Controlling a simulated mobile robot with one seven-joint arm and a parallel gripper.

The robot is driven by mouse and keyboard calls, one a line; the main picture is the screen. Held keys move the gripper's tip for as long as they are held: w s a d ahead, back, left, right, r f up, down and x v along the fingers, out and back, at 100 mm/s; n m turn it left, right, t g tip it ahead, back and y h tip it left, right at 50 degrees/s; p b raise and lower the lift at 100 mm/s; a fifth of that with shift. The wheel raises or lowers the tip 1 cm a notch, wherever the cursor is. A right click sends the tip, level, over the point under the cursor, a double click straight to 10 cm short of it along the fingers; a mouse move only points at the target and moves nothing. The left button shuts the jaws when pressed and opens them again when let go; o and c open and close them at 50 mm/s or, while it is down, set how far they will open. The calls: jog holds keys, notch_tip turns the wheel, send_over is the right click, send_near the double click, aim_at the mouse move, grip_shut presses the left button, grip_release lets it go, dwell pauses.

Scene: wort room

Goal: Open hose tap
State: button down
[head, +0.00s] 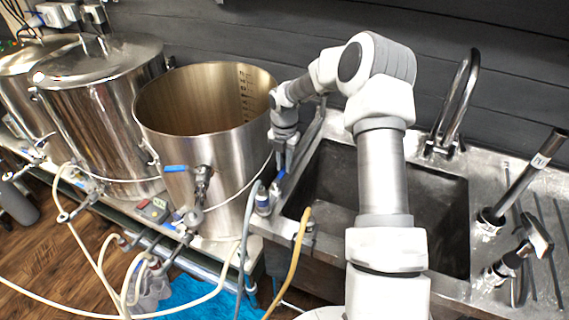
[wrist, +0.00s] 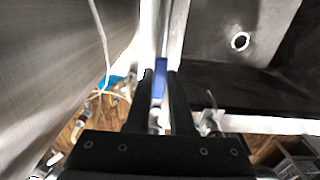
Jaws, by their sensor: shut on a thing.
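My gripper (head: 283,163) reaches down between the open steel kettle and the sink. In the wrist view its two dark fingers (wrist: 160,76) are closed about a blue tap handle (wrist: 160,84). The handle also shows just below the fingers in the head view (head: 280,174). The hose tap's body is largely hidden below the gripper, and I cannot tell how far the handle is turned.
The open kettle (head: 185,145) stands close on the left, with its own blue-handled valve (head: 202,180). The steel sink (head: 440,215) lies to the right, with a curved faucet (head: 458,105) behind. A yellow hose (head: 293,258) hangs in front.

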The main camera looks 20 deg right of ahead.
aim_at(284, 169)
jog(key=c, duration=0.8)
grip_release()
jog(key=shift+r, duration=0.15)
notch_tip(284, 169, up, 17)
jog(key=shift+r, duration=0.1)
jog(key=shift+a, duration=0.1)
